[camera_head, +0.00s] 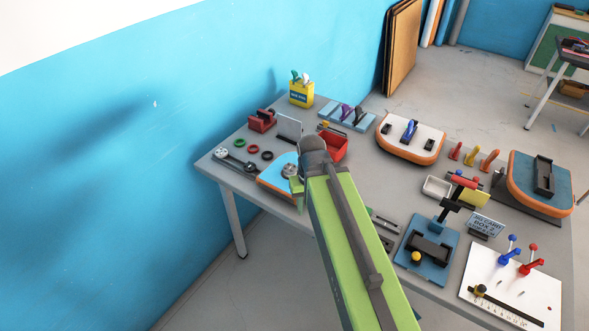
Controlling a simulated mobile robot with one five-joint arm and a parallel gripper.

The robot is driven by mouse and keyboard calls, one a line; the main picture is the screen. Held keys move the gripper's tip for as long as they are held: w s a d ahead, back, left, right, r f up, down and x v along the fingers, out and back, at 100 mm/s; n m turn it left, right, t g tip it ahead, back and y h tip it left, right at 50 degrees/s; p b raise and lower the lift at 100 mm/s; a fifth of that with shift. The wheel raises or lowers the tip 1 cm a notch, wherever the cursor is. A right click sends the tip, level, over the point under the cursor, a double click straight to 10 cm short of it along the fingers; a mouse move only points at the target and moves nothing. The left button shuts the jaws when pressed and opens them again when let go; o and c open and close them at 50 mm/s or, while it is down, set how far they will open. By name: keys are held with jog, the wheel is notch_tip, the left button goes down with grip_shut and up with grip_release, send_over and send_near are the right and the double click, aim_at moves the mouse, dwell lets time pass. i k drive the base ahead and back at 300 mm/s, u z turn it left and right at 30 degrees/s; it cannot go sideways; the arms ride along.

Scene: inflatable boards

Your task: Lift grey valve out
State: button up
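A small round grey valve (288,170) shows on a blue board piece with an orange edge (272,184), near the front left of the table. Its right side is close to or behind my arm in this view. My green arm reaches up from the bottom of the view, and its dark rounded joint covers part of the board. My gripper (297,187) is mostly hidden by the arm, with only a small green part showing beside the board, close to the valve. I cannot tell whether its fingers are open or touch the valve.
Left of the board lie green, red and black rings (252,149) and a grey tool (234,161). A red bin (333,147) stands just behind my arm. A white board piece (411,138) and a blue clamp stand (428,252) are to the right. A blue wall borders the left.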

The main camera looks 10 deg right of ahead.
aim_at(289, 168)
jog(key=z, duration=0.05)
jog(key=k, duration=1.1)
jog(key=i, duration=1.15)
jog(key=u, duration=1.1)
jog(key=i, duration=0.7)
jog(key=u, duration=0.45)
